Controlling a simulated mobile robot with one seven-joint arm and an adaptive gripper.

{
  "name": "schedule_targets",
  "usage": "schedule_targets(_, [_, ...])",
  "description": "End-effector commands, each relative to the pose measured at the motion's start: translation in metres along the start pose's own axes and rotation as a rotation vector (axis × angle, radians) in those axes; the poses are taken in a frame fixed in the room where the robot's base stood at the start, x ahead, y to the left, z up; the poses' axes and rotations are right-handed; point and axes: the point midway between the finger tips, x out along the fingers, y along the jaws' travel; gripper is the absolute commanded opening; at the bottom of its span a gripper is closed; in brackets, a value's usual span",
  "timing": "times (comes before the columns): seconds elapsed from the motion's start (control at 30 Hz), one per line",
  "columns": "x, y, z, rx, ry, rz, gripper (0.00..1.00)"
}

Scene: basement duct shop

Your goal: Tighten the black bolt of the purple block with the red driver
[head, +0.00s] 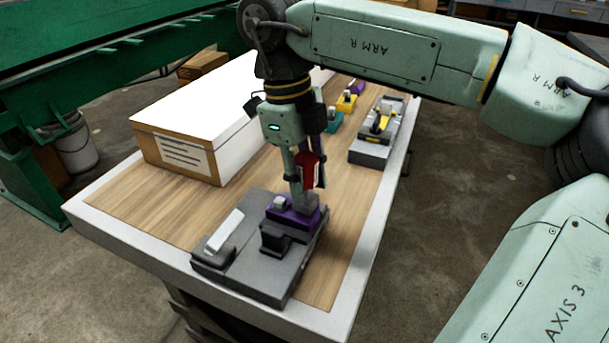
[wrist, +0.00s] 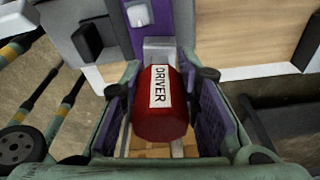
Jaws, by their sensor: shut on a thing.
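The red driver (head: 309,170) is held upright in my gripper (head: 305,180), which is shut on its handle. In the wrist view the red driver (wrist: 160,105), with a "DRIVER" label, sits between the two fingers of my gripper (wrist: 165,100). The purple block (head: 295,219) sits in a grey fixture on the near part of the bench. The driver is directly over the block's grey raised part; I cannot tell whether its tip touches. The purple block (wrist: 145,20) also shows at the top of the wrist view. The black bolt is not visible.
The grey fixture (head: 255,277) has a black clamp block and a light bar. A large white-topped box (head: 190,120) stands on the bench (head: 110,205) to the left. Teal, yellow and purple blocks and a grey tool holder (head: 370,153) stand farther back. Bare wood lies right of the fixture.

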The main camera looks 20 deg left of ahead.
Motion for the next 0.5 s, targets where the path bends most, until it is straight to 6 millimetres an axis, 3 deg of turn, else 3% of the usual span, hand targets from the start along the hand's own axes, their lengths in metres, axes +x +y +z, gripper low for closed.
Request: schedule_targets(0.5, [-0.0016, 0.0002, -0.0001, -0.126, -0.002, -0.023, 0.01])
